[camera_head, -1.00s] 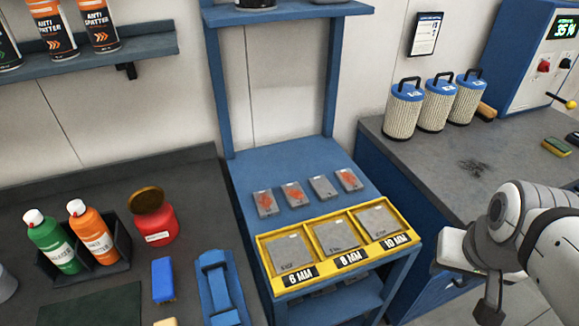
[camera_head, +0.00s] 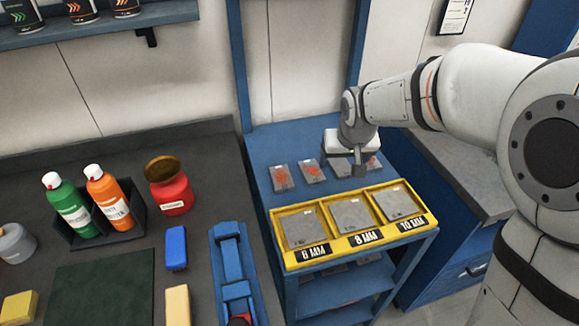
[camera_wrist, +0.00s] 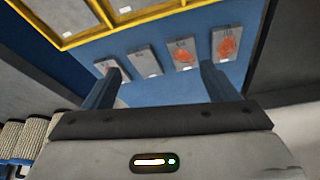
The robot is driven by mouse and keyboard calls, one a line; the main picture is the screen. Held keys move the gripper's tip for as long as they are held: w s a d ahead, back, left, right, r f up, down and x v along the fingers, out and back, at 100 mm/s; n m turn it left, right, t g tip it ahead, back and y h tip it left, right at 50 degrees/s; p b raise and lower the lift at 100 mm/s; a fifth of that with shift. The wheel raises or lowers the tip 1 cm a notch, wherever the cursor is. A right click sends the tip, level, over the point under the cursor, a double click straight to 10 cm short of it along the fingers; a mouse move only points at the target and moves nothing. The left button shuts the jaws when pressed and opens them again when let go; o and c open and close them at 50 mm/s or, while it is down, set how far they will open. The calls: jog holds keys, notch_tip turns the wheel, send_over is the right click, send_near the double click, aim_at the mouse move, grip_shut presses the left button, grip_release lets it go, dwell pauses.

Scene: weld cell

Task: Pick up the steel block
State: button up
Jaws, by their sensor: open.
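A row of small flat steel blocks lies on the blue bench. One is plain grey (camera_head: 341,170); it also shows in the wrist view (camera_wrist: 145,62). The others carry orange-red patches: the left one (camera_head: 282,178), its neighbour (camera_head: 312,171) and the right one (camera_head: 373,161), which is partly hidden by my gripper. My gripper (camera_head: 350,163) is open and empty, above the right part of the row. In the wrist view the plain block shows between my fingers (camera_wrist: 162,80), somewhat beyond their tips; the left finger partly covers the right-hand block.
A yellow-rimmed tray (camera_head: 350,242) in front of the row holds larger grey plates marked 6 MM, 8 MM and 10 MM. Blue uprights (camera_head: 240,70) stand behind. A dark bench with bottles, a red jar (camera_head: 172,190) and a blue clamp-like fixture (camera_head: 232,265) is on the left.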

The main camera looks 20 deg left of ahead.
jog(key=n+y, duration=0.1)
jog(key=n, duration=0.1)
send_near(281, 177)
jog(key=shift+s+d+f, duration=0.1)
jog(key=shift+d+f, duration=0.2)
jog(key=shift+a+p+x, duration=0.15)
jog(key=shift+p+x, duration=0.3)
jog(key=shift+x, duration=1.45)
jog(key=shift+a+p+x, duration=0.15)
jog(key=shift+p+x, duration=0.25)
jog(key=shift+x, duration=1.55)
jog(key=shift+r, duration=0.15)
jog(key=shift+d, duration=0.1)
jog(key=c, duration=1.5)
jog(key=shift+c, duration=0.7)
jog(key=shift+w+r, duration=0.15)
jog(key=shift+w, duration=0.05)
